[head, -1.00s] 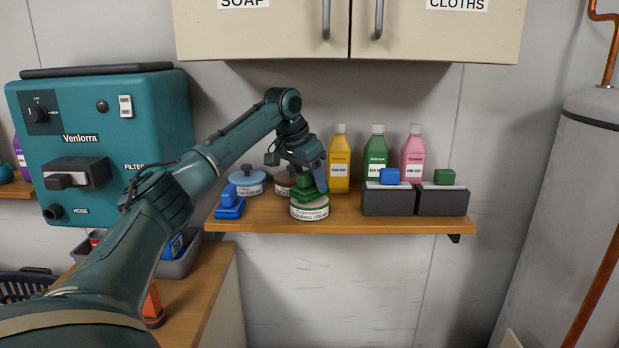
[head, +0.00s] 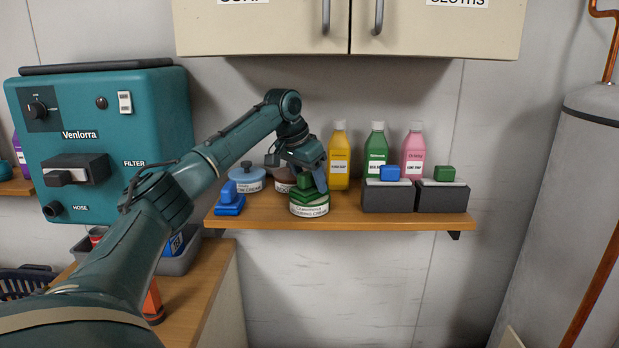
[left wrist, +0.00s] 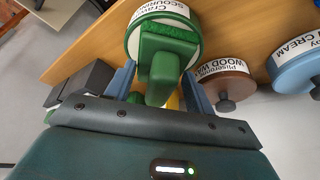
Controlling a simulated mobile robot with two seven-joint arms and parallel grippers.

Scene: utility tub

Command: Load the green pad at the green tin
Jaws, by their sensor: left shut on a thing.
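The green tin (head: 310,210) stands open on the wooden shelf, with a white "scouring cream" label; it also shows in the left wrist view (left wrist: 152,13). The green pad (head: 306,196) has a green grip block on top and sits at the tin's mouth, its green underside against or just inside the rim. My left gripper (head: 312,177) comes down from above and is shut on the pad's grip block, which shows between the fingers in the left wrist view (left wrist: 165,72). Whether the pad touches the contents is hidden. My right gripper is not in view.
A blue-lidded tin (head: 247,181) and a brown-lidded tin (head: 280,182) stand left of the green tin. A blue pad (head: 230,202) lies at the shelf's left end. Yellow (head: 340,160), green and pink bottles stand behind.

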